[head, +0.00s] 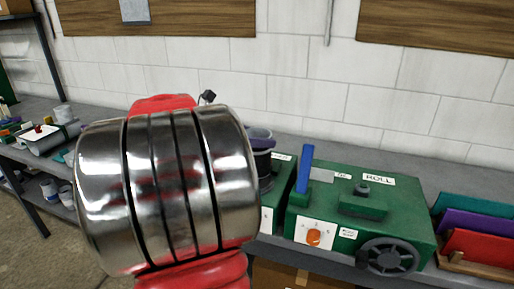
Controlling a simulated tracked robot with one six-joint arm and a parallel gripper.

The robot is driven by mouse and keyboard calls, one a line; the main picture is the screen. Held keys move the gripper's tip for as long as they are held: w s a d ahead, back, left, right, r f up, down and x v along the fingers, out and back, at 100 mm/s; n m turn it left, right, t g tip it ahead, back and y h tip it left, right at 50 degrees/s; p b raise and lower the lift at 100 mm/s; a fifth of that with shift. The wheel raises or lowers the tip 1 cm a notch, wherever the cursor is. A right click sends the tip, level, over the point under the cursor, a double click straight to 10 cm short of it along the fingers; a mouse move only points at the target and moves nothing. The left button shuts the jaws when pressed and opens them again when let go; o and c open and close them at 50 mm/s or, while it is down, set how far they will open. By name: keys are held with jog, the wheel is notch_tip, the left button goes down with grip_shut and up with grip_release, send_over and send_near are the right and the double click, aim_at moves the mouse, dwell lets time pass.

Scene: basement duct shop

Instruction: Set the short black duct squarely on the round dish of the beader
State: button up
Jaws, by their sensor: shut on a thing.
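My own arm, a shiny banded metal drum with red parts, fills the left middle of the head view and hides much behind it. My gripper cannot be made out. A dark round piece (263,166) with a purple-grey upper part (259,138) shows just past the arm's right edge, above a green machine (268,214). It may be the short black duct, but most of it is hidden. I cannot tell whether it is held or rests on something. No round dish can be made out, and I cannot tell which machine is the beader.
A green machine labelled ROLL (362,215), with a blue lever (305,169) and dark handwheel (390,257), stands on the grey bench (418,168). Teal, purple and red pieces (480,250) sit to its right. Small items (50,137) lie on the left bench. A white block wall stands behind.

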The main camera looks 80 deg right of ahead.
jog(key=shift+f, duration=1.95)
jog(key=o, duration=1.5)
jog(key=v, duration=1.2)
jog(key=shift+w, duration=0.1)
